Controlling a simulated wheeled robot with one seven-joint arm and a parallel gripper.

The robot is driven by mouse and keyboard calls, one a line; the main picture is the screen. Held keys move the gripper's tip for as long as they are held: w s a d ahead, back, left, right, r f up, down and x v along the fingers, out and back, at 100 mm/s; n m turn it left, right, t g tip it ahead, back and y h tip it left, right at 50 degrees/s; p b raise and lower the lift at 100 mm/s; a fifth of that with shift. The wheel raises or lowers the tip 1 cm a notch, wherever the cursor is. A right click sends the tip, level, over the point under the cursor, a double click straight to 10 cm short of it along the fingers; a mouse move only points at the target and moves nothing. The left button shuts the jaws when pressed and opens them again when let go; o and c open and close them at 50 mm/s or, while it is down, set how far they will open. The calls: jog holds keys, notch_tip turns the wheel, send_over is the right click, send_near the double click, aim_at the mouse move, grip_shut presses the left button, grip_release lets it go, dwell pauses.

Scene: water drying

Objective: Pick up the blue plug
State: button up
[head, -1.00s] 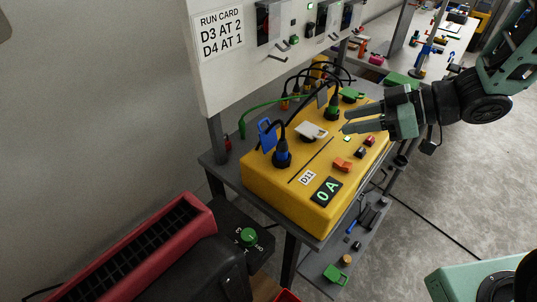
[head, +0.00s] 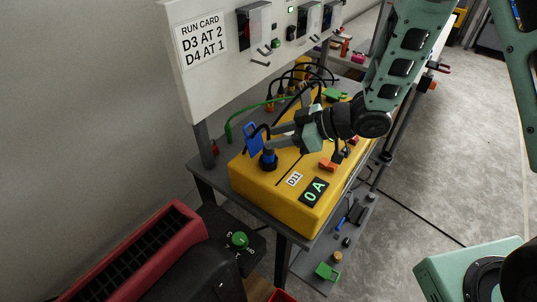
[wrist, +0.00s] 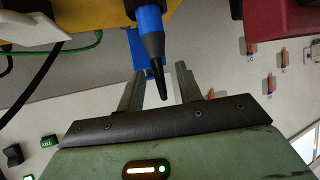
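The blue plug (head: 268,161) stands in a socket at the left end of the yellow box (head: 262,192), with a black cable rising from its top. A raised blue flap (head: 252,138) is beside it. My gripper (head: 277,138) reaches in from the right, its fingers close to the plug's upper part. In the wrist view the blue plug (wrist: 149,22) and its dark tapered end show in line with the gap between the two spread fingers (wrist: 157,80). The fingers look apart, with no visible contact on the plug. My gripper partly hides the box's middle.
A white panel with a run card (head: 201,38) stands behind the box. A green cable (head: 250,108) and several black cables loop behind my gripper. An orange switch (head: 327,165) and a "0 A" display (head: 314,192) are at the front. A red bin (head: 130,255) is at lower left.

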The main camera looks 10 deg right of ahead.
jog(key=shift+x, duration=1.45)
grip_shut()
jog(key=shift+r, duration=0.15)
